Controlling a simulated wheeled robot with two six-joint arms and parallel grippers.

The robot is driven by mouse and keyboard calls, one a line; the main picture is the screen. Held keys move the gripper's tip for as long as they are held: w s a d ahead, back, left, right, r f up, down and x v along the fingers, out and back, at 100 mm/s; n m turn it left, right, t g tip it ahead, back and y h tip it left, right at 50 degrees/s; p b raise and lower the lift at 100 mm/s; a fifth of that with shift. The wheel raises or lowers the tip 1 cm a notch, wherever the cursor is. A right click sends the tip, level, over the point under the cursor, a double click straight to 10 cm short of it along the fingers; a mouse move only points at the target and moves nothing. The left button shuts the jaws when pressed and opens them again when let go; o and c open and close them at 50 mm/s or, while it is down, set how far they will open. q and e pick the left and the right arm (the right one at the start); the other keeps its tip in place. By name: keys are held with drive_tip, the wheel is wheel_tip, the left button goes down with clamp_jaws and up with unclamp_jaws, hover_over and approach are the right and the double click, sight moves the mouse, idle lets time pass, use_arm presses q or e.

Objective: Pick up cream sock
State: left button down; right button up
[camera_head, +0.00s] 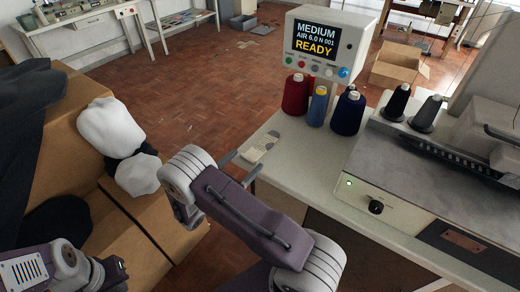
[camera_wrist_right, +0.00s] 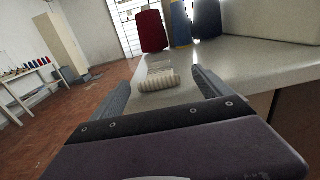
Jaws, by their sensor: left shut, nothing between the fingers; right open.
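The cream sock (camera_head: 258,148) lies on the left edge of the pale worktable (camera_head: 290,180). In the right wrist view it shows as a ribbed cream roll (camera_wrist_right: 158,82) with a flatter part behind it. My right gripper (camera_head: 240,165) is open at the table's left edge, pointing at the sock. In the wrist view its two fingers stand to the left and right of the sock, with nothing gripped. My left gripper (camera_head: 118,268) is shut and empty at the lower left, far from the sock and partly cut off by the frame.
Red (camera_head: 296,95), blue (camera_head: 318,106) and navy (camera_head: 348,112) thread cones stand behind the sock, below a display box (camera_head: 325,45) reading READY. A machine (camera_head: 420,170) fills the table's right. At left, cardboard boxes (camera_head: 70,150) hold white bundles (camera_head: 110,125) and dark cloth.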

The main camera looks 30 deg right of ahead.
sight(250, 156)
drive_tip(key=x, duration=0.5)
drive_tip(key=shift+w+d+f+b, duration=0.2)
drive_tip(key=shift+w+f+b, duration=0.05)
drive_tip(key=shift+w+b, duration=0.1)
drive_tip(key=shift+s+a+r, duration=0.1)
drive_tip(key=c, duration=1.4)
